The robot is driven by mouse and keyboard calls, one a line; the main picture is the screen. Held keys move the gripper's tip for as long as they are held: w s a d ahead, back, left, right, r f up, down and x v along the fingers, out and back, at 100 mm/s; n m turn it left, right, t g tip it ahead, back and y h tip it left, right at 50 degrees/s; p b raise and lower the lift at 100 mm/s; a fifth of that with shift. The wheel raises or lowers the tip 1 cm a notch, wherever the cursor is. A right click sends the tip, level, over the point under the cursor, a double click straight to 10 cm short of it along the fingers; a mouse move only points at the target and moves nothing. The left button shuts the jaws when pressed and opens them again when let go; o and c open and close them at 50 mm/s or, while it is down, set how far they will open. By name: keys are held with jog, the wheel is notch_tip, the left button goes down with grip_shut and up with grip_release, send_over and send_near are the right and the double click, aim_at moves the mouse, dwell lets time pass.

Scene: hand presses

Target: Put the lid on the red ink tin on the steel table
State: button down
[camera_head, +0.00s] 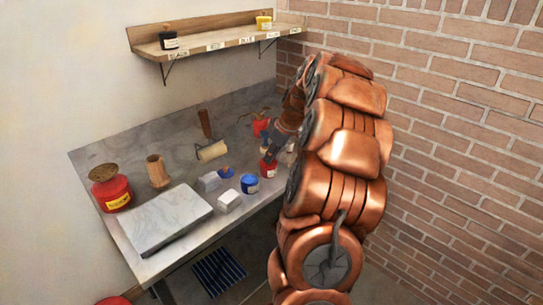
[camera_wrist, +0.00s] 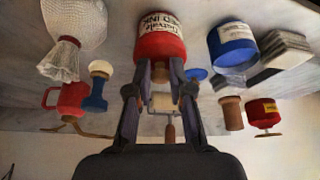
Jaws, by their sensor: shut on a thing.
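The red ink tin (camera_head: 268,168) stands near the front edge of the steel table (camera_head: 128,148). In the wrist view, which looks upside down, its "RED INK" label (camera_wrist: 158,20) is readable. My gripper (camera_wrist: 160,75) is at the tin's top, its fingers closed on a small brown knob (camera_wrist: 160,72). The knob seems to belong to a red lid (camera_wrist: 160,52) against the tin's mouth. I cannot tell whether the lid is fully seated. In the head view my gripper (camera_head: 270,153) is just above the tin, partly hidden by my arm.
A blue tin (camera_head: 250,184) stands close left of the red one, with a blue lid (camera_head: 226,172) behind it. A shelf (camera_head: 205,40) hangs above.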

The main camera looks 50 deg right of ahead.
dwell(0.4)
jog(key=shift+c, duration=2.4)
grip_release()
jog(key=shift+r, duration=0.1)
jog(key=shift+r, duration=3.45)
grip_shut()
jog(key=shift+f+b, duration=1.55)
jog(key=shift+f, duration=1.2)
